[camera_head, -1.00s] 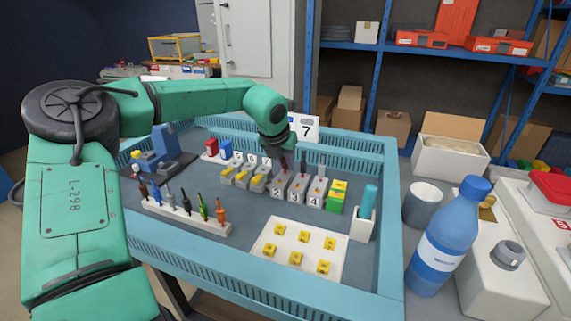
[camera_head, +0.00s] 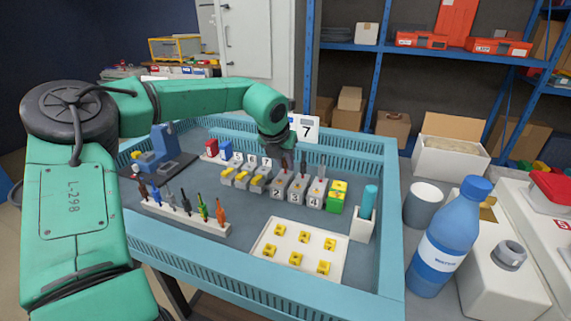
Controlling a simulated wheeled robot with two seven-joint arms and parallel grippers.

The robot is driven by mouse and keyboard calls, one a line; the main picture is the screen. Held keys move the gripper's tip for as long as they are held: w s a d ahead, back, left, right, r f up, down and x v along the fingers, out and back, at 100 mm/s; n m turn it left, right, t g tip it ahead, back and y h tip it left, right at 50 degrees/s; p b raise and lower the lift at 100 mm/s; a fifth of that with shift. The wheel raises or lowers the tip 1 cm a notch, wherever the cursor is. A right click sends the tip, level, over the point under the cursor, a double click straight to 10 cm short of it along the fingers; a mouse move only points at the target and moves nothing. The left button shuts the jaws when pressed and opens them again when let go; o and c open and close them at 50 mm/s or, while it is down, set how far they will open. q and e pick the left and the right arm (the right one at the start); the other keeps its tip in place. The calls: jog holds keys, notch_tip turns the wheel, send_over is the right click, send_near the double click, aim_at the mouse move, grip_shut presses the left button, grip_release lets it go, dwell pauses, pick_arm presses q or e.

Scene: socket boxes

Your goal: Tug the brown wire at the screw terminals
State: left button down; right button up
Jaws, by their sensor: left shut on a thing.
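My left gripper (camera_head: 287,165) reaches down from the green arm to the row of small grey terminal blocks in the blue tray. A green and yellow block (camera_head: 336,197) ends the row. My right gripper is not in view.
A rack of coloured screwdrivers (camera_head: 185,217) stands front left in the tray (camera_head: 240,287). A white plate with yellow pieces (camera_head: 262,264) lies in front. A holder with a teal cylinder (camera_head: 363,224) is at the right. A blue bottle (camera_head: 447,242) stands outside the tray.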

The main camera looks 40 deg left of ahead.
pick_arm(q)
jog(key=shift+f+b, duration=0.3)
jog(key=shift+b, duration=0.05)
dwell(0.3)
jog(key=shift+c, duration=1.6)
grip_release()
jog(key=shift+r, duration=0.15)
notch_tip(320, 180, up, 8)
jog(key=p, duration=0.5)
jog(key=shift+f, duration=0.3)
